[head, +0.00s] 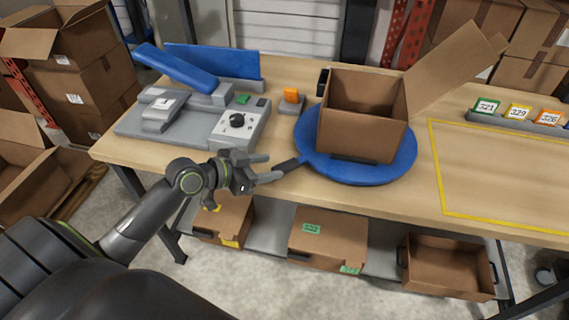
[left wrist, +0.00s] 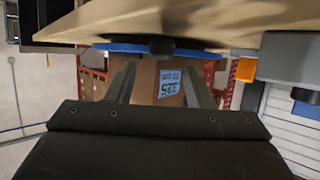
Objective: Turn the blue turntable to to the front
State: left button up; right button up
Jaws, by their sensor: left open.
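The blue turntable (head: 392,166) lies on the table, right of the middle in the head view. An open cardboard box (head: 360,135) stands on it. A dark handle (head: 287,164) sticks out from the turntable's left edge. My left gripper (head: 266,169) is open and empty at the handle's outer end. In the left wrist view, which looks upside down, the open fingers (left wrist: 159,78) point toward the handle's end (left wrist: 162,46) and the turntable's blue edge (left wrist: 118,47). The handle does not appear to be between the fingers. My right gripper is not in view.
A grey device with a black dial (head: 237,121) stands left of the turntable, with an orange-topped block (head: 291,96) between them. A yellow-taped area (head: 500,180) lies clear at right. Boxes (head: 328,238) sit on the lower shelf.

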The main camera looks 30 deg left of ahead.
aim_at(284, 165)
pick_arm(q)
jog(key=shift+x, duration=2.95)
jog(key=shift+c, duration=0.5)
grip_shut()
